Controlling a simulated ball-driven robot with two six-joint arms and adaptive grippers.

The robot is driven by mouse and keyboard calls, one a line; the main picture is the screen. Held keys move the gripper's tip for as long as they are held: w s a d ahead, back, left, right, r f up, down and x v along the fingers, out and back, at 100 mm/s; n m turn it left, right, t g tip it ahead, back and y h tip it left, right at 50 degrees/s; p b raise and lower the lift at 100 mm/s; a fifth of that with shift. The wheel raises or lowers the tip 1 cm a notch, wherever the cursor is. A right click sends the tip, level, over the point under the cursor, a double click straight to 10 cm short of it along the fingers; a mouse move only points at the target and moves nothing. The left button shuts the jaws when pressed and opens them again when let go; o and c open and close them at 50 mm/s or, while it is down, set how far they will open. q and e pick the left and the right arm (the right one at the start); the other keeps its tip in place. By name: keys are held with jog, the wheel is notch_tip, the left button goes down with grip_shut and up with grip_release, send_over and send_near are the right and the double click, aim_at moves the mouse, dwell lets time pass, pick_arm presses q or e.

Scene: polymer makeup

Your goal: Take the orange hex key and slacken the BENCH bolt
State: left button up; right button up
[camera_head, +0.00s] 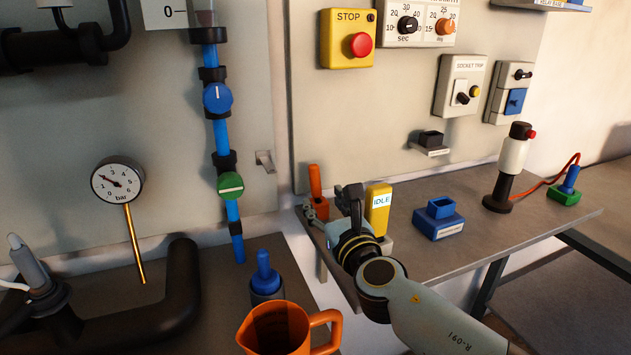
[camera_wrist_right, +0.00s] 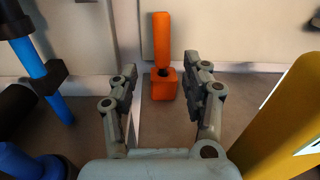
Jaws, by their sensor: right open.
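The orange hex key (camera_head: 315,181) stands upright in a small orange block (camera_head: 322,210) at the left end of the grey shelf, by the wall. In the right wrist view the hex key's handle (camera_wrist_right: 161,40) rises from the top of the block (camera_wrist_right: 164,88). My right gripper (camera_head: 331,207) is open and empty in front of it. In the wrist view its two fingers (camera_wrist_right: 161,78) lie on either side of the block, with gaps showing. I cannot make out a bolt labelled BENCH. My left gripper is not in view.
A yellow IDLE box (camera_head: 379,208) stands close right of my right gripper. A blue box (camera_head: 439,220) and a white-and-black device (camera_head: 511,165) stand farther right. An orange jug (camera_head: 275,332) and a blue-topped bottle (camera_head: 265,276) stand lower left.

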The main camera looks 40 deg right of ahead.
aim_at(317, 188)
jog(key=x, duration=0.6)
jog(key=shift+d+r+p, duration=0.1)
jog(key=shift+r+p, duration=0.1)
jog(key=shift+p, duration=0.1)
jog(key=shift+s, duration=0.1)
grip_shut()
